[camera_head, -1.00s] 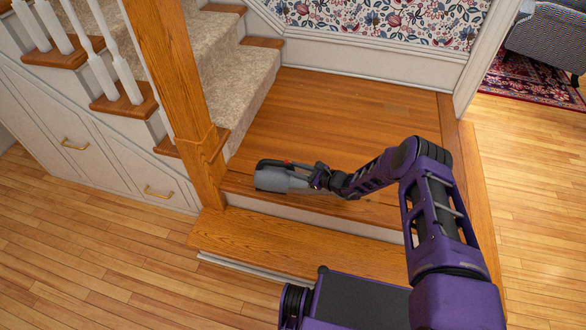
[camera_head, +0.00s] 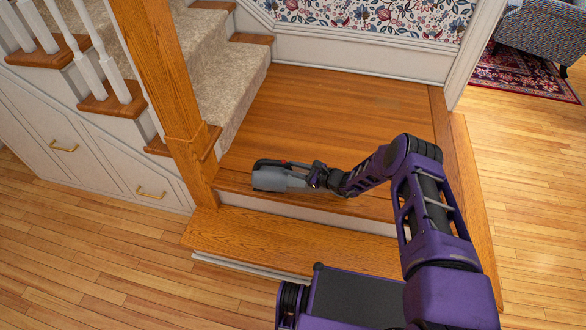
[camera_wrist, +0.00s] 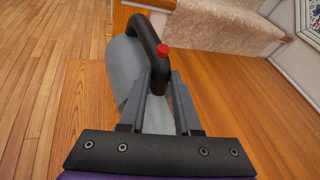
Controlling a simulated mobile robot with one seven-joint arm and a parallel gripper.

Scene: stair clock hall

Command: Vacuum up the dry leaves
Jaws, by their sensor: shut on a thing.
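My gripper (camera_head: 314,176) is shut on a grey handheld vacuum (camera_head: 270,180) with a black handle. The vacuum is held low over the front left of the wooden landing (camera_head: 330,125), near the newel post; I cannot tell if it touches the boards. In the wrist view, my gripper's fingers (camera_wrist: 168,92) are around the black handle (camera_wrist: 151,38), which has a red button (camera_wrist: 162,51). The grey body (camera_wrist: 127,68) shows beyond it, and its front end is hidden. I cannot make out any dry leaves in either current view.
The wooden newel post (camera_head: 170,100) stands close left of the vacuum. Carpeted stairs (camera_head: 215,65) rise behind it. A lower wooden step (camera_head: 270,237) lies in front of the landing. The landing's middle and right are clear, as is the floor (camera_head: 525,220) at right.

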